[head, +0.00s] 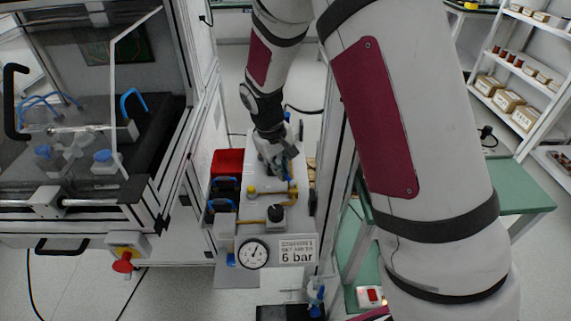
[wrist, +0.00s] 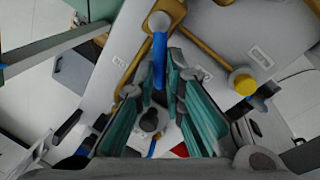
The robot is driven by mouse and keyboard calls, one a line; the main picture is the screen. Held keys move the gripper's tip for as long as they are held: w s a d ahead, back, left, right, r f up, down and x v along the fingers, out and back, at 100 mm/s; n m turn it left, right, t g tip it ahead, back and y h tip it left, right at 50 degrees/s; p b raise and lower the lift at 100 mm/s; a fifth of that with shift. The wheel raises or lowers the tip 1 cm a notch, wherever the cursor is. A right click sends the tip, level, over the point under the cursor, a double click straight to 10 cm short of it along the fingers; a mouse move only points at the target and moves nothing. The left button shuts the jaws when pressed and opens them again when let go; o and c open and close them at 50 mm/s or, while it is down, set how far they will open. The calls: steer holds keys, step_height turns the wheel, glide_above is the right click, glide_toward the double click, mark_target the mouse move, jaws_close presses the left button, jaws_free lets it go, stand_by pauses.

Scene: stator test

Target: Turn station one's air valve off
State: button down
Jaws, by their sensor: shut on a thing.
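The blue valve lever (wrist: 159,62) hangs from a round grey hub on brass piping in the wrist view. My gripper (wrist: 160,82) has its teal-padded fingers on either side of the lever and is shut on it. In the head view my gripper (head: 280,168) is at the far end of the grey air panel (head: 300,211), and it hides most of the lever.
The panel carries brass pipes, a yellow cap (head: 251,189), a black knob (head: 276,212), a pressure gauge (head: 253,253) and a "6 bar" sign (head: 297,251). A glazed test cabinet (head: 90,120) stands close on the left, with a red bin (head: 227,162) between. Green tables and shelves stand on the right.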

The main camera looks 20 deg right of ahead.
mark_target(277, 196)
steer(key=n, duration=0.2)
steer(key=s+a+n+p, duration=0.1)
steer(key=n, duration=0.2)
steer(key=shift+s+a+r+n+t+y+p, duration=0.1)
steer(key=shift+s+a+n+t+y+p, duration=0.1)
steer(key=shift+a+n+t+y+p, duration=0.15)
steer(key=n, duration=0.1)
steer(key=s+n+p, duration=0.1)
steer(key=n, duration=0.1)
steer(key=n+p, duration=0.1)
steer(key=n, duration=0.1)
steer(key=shift+s+a+t+y, duration=0.35)
steer(key=shift+s+a, duration=0.05)
steer(key=shift+n, duration=0.35)
steer(key=c, duration=1.7)
jaws_free()
steer(key=shift+o, duration=0.2)
step_height(277, 196, up, 12)
steer(key=s, duration=0.2)
steer(key=shift+s+a+f, duration=0.2)
steer(key=shift+a, duration=0.1)
